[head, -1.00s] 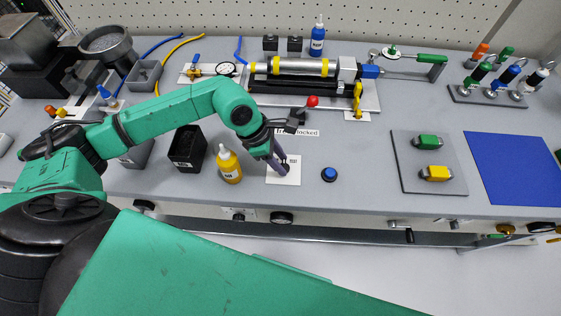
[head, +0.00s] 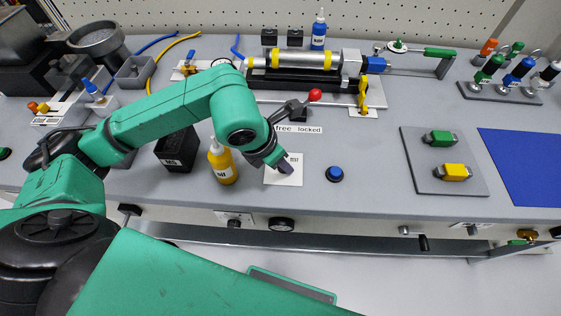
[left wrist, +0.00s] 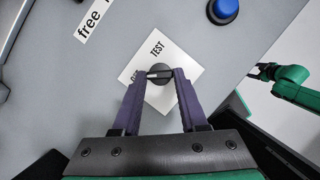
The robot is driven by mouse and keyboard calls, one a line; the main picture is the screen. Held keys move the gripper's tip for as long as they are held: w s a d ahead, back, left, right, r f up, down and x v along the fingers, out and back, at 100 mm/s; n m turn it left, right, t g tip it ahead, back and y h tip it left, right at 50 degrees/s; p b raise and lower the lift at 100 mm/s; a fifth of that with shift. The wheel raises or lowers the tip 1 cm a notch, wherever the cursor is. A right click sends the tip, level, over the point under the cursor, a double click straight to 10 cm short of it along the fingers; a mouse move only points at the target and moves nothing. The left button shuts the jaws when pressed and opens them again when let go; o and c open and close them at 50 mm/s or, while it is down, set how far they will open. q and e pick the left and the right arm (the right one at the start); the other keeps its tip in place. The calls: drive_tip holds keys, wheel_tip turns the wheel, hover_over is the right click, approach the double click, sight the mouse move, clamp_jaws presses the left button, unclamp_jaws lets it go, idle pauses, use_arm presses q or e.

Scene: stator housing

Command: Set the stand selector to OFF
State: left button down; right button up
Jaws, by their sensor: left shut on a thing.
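The stand selector is a black knob (left wrist: 161,73) with a pale line across its top. It sits on a white square plate (left wrist: 186,62) on the bench; the plate also shows in the head view (head: 292,177). The plate carries the word TEST and a second label, partly covered by a finger, that looks like OFF. The line lies nearly crosswise in the left wrist view; which end is the pointer, I cannot tell. My left gripper (left wrist: 159,79) is shut on the knob, one purple finger on each side. In the head view my left gripper (head: 284,165) hides the knob. My right gripper is not seen.
A blue push button (head: 334,174) is right of the plate. A yellow bottle (head: 222,165) and a black bin (head: 176,150) stand to the left. A red-knobbed lever (head: 315,96) and a "free locked" label (head: 298,130) are behind. Bare bench lies around the blue button.

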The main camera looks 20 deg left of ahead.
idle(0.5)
use_arm(q)
drive_tip(key=shift+c, duration=2.2)
unclamp_jaws()
drive_tip(key=v, duration=1.4)
drive_tip(key=shift+r+b, duration=0.3)
drive_tip(key=shift+s, duration=0.15)
